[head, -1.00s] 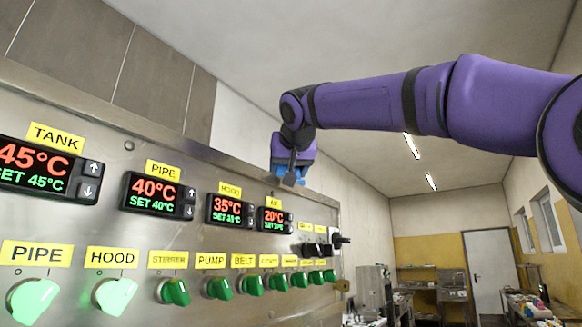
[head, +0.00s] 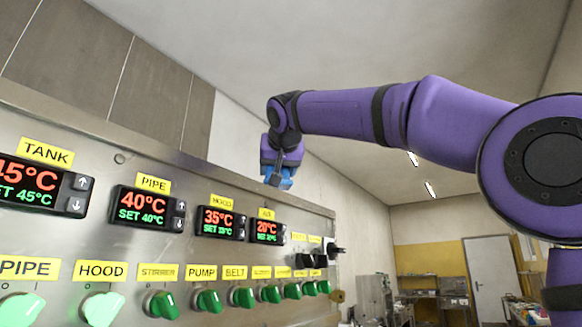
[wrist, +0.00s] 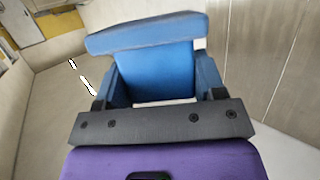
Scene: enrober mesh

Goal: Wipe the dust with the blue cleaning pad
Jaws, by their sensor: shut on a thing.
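The blue cleaning pad (wrist: 147,35) is held in my gripper (wrist: 152,82), as the wrist view shows. It has a flat, wide blue face at its far end and a blue block behind it between the fingers. In the head view, my gripper (head: 279,175) is near the top edge of the control panel, above the small displays at the panel's far end. The pad (head: 277,181) shows there as a small blue patch at the gripper's tip. I cannot tell whether it touches the panel. I cannot make out any dust in these frames.
The steel control panel (head: 120,160) fills the left side, with temperature displays (head: 148,208), green knobs (head: 160,304) and black switches (head: 310,261) sticking out. A tiled wall (head: 60,50) stands behind it. The room to the right is open, with a door (head: 490,277) at the back.

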